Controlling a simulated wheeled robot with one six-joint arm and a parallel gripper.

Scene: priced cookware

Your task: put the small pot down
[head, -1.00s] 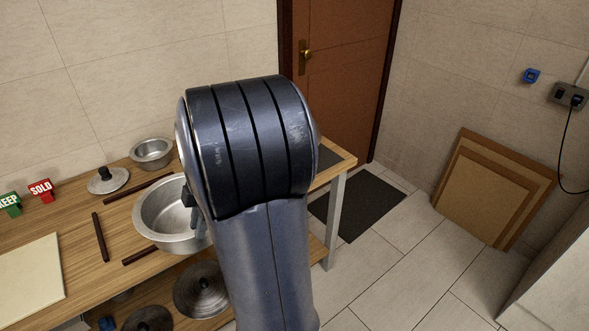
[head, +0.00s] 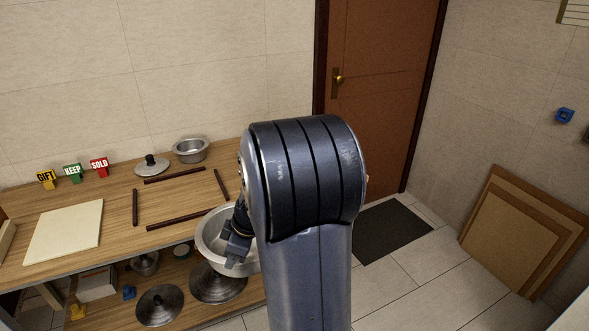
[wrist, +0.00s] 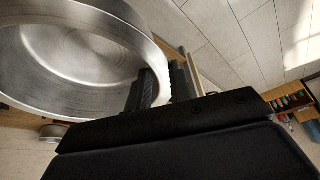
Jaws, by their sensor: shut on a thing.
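A round silver pot (head: 210,238), which I take to be the small pot, hangs in my gripper (head: 234,258) near the table's front edge, right of the dark strips. My gripper is shut on the pot's rim. My arm hides the pot's right side. In the wrist view the fingers (wrist: 158,86) pinch the wall of the pot (wrist: 75,55), whose empty inside faces the camera. The wooden table (head: 110,205) has several dark strips (head: 135,207) laid as a rectangle. The surface inside them is bare.
Another silver pot (head: 190,150) and a lid (head: 151,165) stand at the back. GIFT (head: 47,179), KEEP (head: 73,173) and SOLD (head: 99,166) signs stand at the back left. A pale board (head: 64,232) lies left. Lids (head: 159,305) lie on the lower shelf.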

